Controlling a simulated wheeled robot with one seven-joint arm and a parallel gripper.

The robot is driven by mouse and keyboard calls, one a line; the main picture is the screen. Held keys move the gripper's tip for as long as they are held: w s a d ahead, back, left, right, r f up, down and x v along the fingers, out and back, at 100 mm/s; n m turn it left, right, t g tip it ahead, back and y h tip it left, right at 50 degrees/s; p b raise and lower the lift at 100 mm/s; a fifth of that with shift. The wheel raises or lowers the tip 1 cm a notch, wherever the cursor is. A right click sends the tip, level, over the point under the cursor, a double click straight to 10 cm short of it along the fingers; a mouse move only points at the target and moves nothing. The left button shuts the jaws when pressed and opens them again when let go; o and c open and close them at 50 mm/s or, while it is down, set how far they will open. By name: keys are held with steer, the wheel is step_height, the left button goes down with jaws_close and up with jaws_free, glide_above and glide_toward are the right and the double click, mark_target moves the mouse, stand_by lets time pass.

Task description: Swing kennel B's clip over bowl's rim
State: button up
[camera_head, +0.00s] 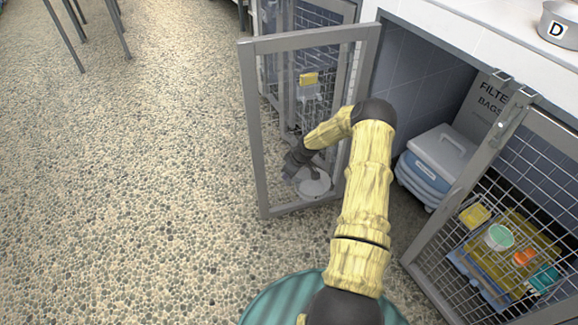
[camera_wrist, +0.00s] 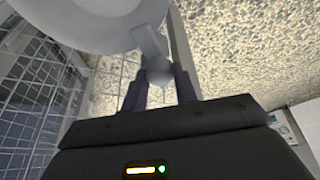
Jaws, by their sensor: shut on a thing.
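A pale grey round bowl (camera_head: 314,186) sits low at the inside of an open mesh kennel door (camera_head: 262,130). It also fills the top left of the wrist view (camera_wrist: 95,22). The clip (camera_wrist: 150,42) is a light lever with a round knob, and it lies against the bowl's rim edge in the wrist view. My gripper (camera_head: 291,166) is at the door's lower part, left of and slightly above the bowl. In the wrist view its dark fingers (camera_wrist: 160,84) are shut on the clip's knob. No letter B shows, and the clip's pivot is hard to make out.
A yellow tag (camera_head: 309,79) hangs on the mesh above the bowl. A white-and-blue carrier (camera_head: 436,163) stands in the open bay to the right. Another mesh door (camera_head: 470,190) encloses cups and a tray. A bowl marked D (camera_head: 560,25) stands on the counter.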

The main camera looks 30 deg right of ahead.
steer(key=shift+n+y+p, duration=0.4)
steer(key=shift+n+p, duration=0.05)
steer(key=shift+n, duration=0.65)
steer(key=o, duration=1)
steer(key=shift+c, duration=0.2)
steer(key=shift+g, duration=0.3)
steer(key=p+v, duration=0.4)
steer(key=v, duration=1.3)
steer(key=shift+p, duration=0.4)
steer(key=shift+s, duration=0.15)
